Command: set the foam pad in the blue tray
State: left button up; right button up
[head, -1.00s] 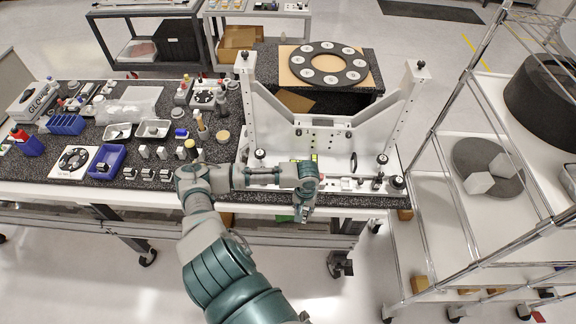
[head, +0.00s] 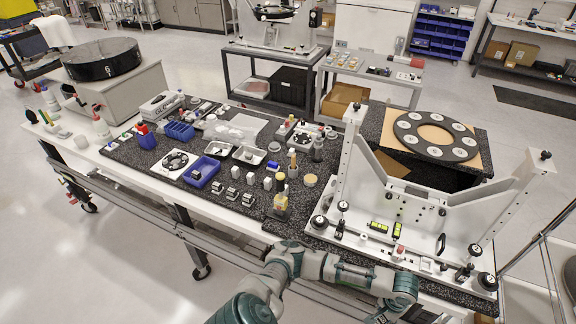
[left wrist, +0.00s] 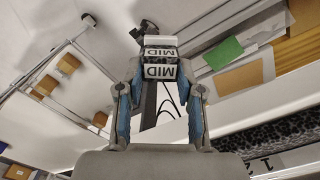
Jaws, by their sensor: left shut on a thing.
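The blue tray (head: 205,182) lies on the dark speckled tabletop, left of centre in the head view, with a small dark-and-white item in it. My left gripper (head: 388,312) is low at the front of the table, right of centre, far from the tray; its fingers are cut by the picture's lower edge. In the left wrist view, the left gripper (left wrist: 158,76) is shut on a small block marked MID (left wrist: 160,71), white with black letters. I cannot make out a foam pad for certain. My right gripper is not in view.
A large white fixture frame (head: 345,175) stands at the right of the table. Bottles (head: 281,200), small white blocks (head: 267,183), metal trays (head: 249,154) and a divided blue bin (head: 180,131) crowd the area around the tray. A black ring plate (head: 435,137) lies behind the frame.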

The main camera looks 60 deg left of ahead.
aim_at(207, 172)
jog(key=k+j+u, duration=0.2)
jog(key=j, duration=0.2)
jog(key=k+j+u, duration=0.2)
jog(key=j, duration=0.25)
jog(key=j+u, duration=0.15)
jog(key=j, duration=0.3)
jog(key=k+j+u, duration=0.2)
jog(key=j, duration=0.3)
